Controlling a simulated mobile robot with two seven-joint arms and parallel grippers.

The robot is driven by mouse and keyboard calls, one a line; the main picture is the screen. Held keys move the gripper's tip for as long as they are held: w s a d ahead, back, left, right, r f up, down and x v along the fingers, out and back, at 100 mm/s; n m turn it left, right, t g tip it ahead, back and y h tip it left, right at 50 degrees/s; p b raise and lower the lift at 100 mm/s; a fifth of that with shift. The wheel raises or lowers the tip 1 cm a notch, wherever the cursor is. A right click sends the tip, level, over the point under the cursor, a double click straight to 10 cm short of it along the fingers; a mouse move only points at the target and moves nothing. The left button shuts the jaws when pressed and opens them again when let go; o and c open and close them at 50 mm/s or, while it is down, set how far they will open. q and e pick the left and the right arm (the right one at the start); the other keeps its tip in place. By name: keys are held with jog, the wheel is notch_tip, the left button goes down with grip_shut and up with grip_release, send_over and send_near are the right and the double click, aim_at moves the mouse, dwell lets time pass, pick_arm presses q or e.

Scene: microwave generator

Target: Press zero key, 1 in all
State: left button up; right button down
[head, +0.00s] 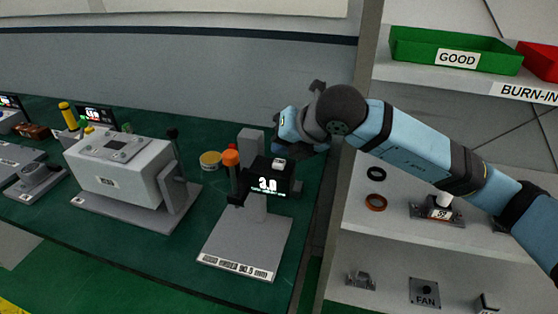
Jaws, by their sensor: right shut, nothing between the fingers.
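A height gauge with a black display box (270,178) stands on a grey base plate (245,245) on the green bench. Its lit digits look like 3.0, but I cannot read them surely. A small pale key (279,162) sits on top of the display box; I cannot read a mark on it. My right gripper (281,148) comes in from the right and is just above and behind this key. Its fingers are shut and empty, small and partly hidden; I cannot tell whether they touch the key. My left gripper is not in view.
An orange-capped post (231,165) and a yellow-topped round jar (210,160) stand left of the display. A grey box fixture (120,165) is further left. On the right, a white shelf (400,245) holds rings and parts, with a green GOOD bin (455,50) above.

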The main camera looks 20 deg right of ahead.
dwell(0.4)
dwell(0.5)
jog(key=shift+f+b, duration=0.4)
jog(key=shift+b, duration=0.35)
